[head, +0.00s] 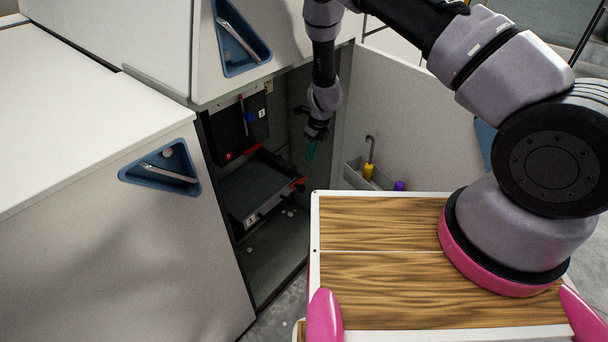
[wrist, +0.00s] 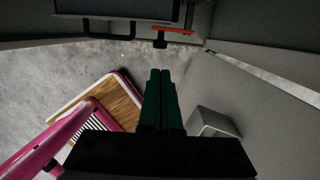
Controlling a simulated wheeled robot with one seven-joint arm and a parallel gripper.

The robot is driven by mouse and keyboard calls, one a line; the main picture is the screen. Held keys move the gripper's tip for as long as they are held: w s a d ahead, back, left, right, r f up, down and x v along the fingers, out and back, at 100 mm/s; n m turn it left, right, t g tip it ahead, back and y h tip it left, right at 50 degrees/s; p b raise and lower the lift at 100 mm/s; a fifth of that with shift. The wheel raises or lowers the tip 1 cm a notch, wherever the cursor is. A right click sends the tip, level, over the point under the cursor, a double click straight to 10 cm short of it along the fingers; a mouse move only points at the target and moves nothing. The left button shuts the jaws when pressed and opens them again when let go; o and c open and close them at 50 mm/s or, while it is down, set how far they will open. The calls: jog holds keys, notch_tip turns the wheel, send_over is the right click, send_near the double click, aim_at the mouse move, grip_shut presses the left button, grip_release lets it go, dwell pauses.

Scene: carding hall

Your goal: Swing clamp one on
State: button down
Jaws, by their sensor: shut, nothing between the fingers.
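My gripper (head: 311,149) hangs inside the open cabinet, right of the dark drawer-like box (head: 252,190). Its green fingers are together and empty; they also show in the wrist view (wrist: 160,76). A red lever (head: 298,183) sits at the box's right front corner, below and left of the fingers and apart from them. In the wrist view a red bar (wrist: 172,30) with a black end lies ahead of the fingertips. A second red part (head: 251,150) is at the box's back left. I cannot read which clamp is number one.
A dark panel with a blue knob (head: 249,117) is on the inner left wall. White cabinets fill the left. Small pale bits lie on the cabinet floor.

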send_near(301, 191)
jog(key=f, duration=0.2)
jog(key=w+f, duration=0.1)
jog(key=f, duration=0.2)
jog(key=shift+w+a+f, duration=0.3)
jog(key=shift+s+a+f, duration=0.25)
jog(key=shift+s+f, duration=0.05)
jog(key=shift+f, duration=0.15)
jog(key=shift+s+a+f, duration=0.2)
jog(key=shift+s+f, duration=0.15)
jog(key=shift+f, duration=0.1)
